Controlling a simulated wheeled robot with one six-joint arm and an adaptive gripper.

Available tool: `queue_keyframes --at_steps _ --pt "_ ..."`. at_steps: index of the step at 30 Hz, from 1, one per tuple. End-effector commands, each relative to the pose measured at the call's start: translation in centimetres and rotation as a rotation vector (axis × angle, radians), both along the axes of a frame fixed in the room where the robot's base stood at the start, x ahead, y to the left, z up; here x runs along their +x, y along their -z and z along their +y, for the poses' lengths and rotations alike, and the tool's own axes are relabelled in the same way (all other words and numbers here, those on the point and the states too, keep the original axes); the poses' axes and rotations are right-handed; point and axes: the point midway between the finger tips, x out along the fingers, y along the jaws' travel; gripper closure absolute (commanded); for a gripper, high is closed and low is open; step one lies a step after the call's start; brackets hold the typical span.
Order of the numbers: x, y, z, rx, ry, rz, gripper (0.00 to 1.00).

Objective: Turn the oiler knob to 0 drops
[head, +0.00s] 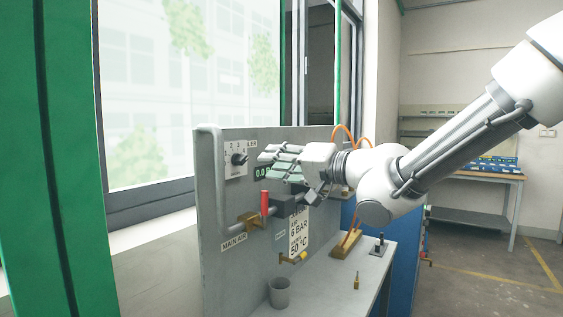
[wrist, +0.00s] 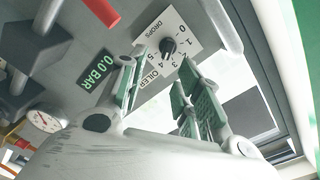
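The oiler knob (head: 239,159) is a small dark round knob on a white dial plate (head: 235,172) with numbers, on the upright grey panel. In the wrist view the knob (wrist: 168,47) sits amid the scale, with 0 toward the upper right. I cannot tell which number it points to. My gripper (head: 266,153) is at the right of the dial in the head view, apart from the knob. In the wrist view my gripper (wrist: 161,60) has its fingers spread with a gap between them, the knob showing beyond that gap. Nothing is held.
A red-handled valve (head: 265,203) sticks out below the dial, by the MAIN AIR label (head: 234,242). A green 0.0 BAR display (wrist: 96,82) is beside the dial. A grey cup (head: 279,292) and a small brass part (head: 356,281) stand on the bench. A window is at left.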

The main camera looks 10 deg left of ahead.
Motion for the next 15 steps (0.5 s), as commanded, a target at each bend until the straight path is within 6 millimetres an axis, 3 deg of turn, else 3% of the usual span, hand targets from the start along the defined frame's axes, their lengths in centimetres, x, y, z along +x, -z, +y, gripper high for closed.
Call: queue_keyframes --at_steps 4,15 --pt "-0.4 -0.2 2.1 0.030 -0.039 0.016 0.66" --pt "1.8 -0.3 7.3 0.030 -0.035 0.014 0.66"
